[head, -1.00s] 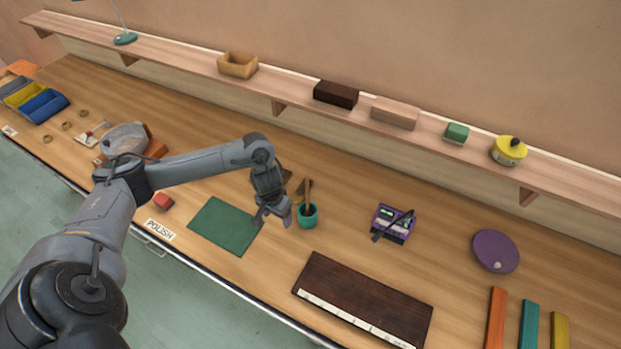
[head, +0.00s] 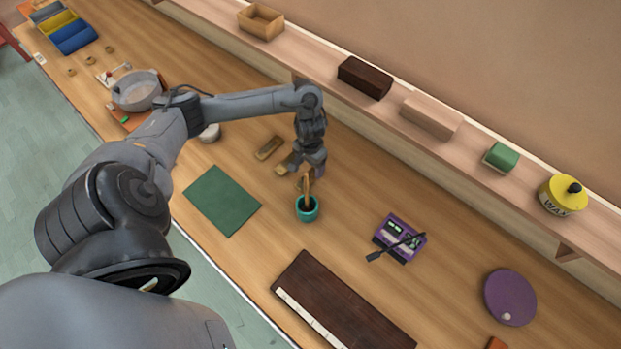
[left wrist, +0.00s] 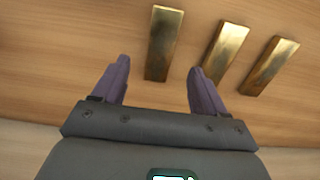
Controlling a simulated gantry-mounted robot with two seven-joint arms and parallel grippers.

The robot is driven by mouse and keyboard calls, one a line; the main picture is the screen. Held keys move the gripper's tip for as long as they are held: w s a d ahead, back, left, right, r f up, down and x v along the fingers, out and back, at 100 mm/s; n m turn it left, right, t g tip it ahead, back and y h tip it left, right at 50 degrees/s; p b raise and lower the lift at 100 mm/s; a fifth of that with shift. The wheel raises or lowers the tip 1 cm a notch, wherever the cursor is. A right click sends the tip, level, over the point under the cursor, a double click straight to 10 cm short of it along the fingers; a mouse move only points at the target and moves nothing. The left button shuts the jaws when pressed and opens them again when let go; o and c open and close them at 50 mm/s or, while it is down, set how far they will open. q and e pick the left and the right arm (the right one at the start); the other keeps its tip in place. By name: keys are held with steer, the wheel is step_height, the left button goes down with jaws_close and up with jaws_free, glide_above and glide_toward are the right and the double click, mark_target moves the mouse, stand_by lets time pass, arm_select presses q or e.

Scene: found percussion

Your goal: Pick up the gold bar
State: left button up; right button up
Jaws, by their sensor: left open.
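Three gold bars lie side by side on the wooden bench. In the left wrist view the left bar (left wrist: 163,42) sits between and just beyond my fingers, the middle bar (left wrist: 221,55) is right of the right finger, and the right bar (left wrist: 270,66) is farther right. My left gripper (left wrist: 158,66) is open and empty. In the head view one bar (head: 270,147) lies left of my left gripper (head: 308,168), and another (head: 285,165) lies close by it, partly hidden. The rest there is hidden by the gripper and the brushes. My right gripper is out of view.
A teal pot (head: 307,209) with brushes stands just in front of my left gripper. A green mat (head: 222,201) lies to the left, a purple box (head: 399,238) to the right. The wall shelf (head: 327,57) runs behind.

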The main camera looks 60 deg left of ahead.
mark_target(310, 177)
arm_select(q)
steer(key=shift+f+b, duration=0.75)
steer(key=shift+f, duration=2.3)
jaws_close()
